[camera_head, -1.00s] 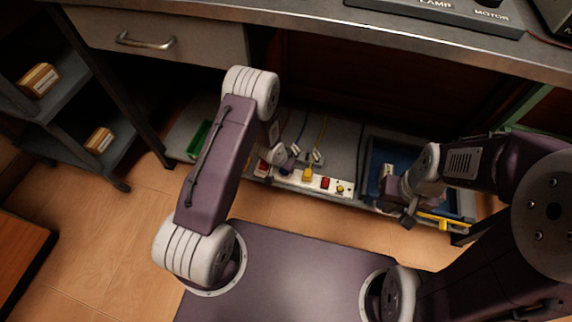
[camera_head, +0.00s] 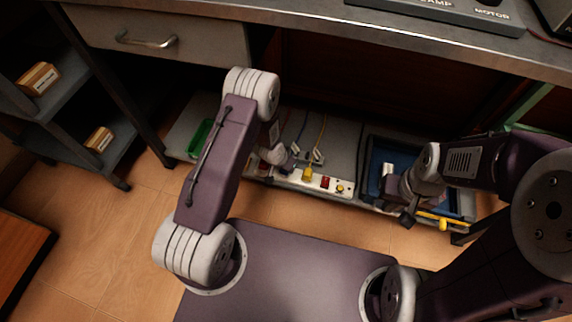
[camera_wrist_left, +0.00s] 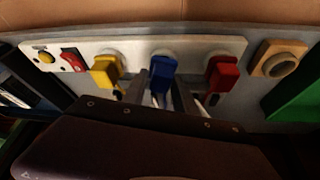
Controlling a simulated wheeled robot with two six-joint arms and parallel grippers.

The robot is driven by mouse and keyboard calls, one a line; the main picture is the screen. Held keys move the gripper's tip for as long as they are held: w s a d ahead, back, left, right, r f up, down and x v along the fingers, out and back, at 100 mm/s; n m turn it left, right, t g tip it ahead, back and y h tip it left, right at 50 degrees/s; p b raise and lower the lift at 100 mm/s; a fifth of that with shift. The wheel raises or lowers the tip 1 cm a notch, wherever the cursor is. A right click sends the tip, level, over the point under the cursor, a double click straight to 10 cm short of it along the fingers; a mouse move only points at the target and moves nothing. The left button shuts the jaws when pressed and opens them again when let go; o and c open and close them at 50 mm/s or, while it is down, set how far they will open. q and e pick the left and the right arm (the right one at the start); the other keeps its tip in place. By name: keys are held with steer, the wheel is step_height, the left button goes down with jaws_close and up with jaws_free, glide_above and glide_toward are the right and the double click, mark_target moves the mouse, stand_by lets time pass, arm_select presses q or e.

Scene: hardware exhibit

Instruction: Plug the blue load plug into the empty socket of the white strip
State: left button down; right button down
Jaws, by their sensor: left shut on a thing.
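The white strip (camera_head: 328,183) lies on the low shelf; the left wrist view shows it close up (camera_wrist_left: 200,45). It carries a yellow plug (camera_wrist_left: 107,71), the blue load plug (camera_wrist_left: 163,69) and a red plug (camera_wrist_left: 221,72). The blue plug stands upright at a round white socket between the yellow and red ones; how deep it sits is hidden. My left gripper (camera_wrist_left: 160,93) is shut on the blue plug, with a finger on each side. In the head view its arm covers part of the strip. My right gripper (camera_head: 397,212) appears open and empty by the blue tray.
A red switch (camera_wrist_left: 72,60) and a yellow button (camera_wrist_left: 45,56) sit at one strip end. A beige round fitting (camera_wrist_left: 279,62) is beyond the other end. A green bin (camera_head: 200,139) stands left and a blue tray (camera_head: 376,158) right. The bench edge (camera_head: 300,38) overhangs.

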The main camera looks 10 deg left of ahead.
arm_select(q)
steer(key=shift+f, duration=0.15)
steer(key=shift+c, duration=2.1)
jaws_free()
step_height(320, 180, up, 7)
steer(key=p, duration=0.7)
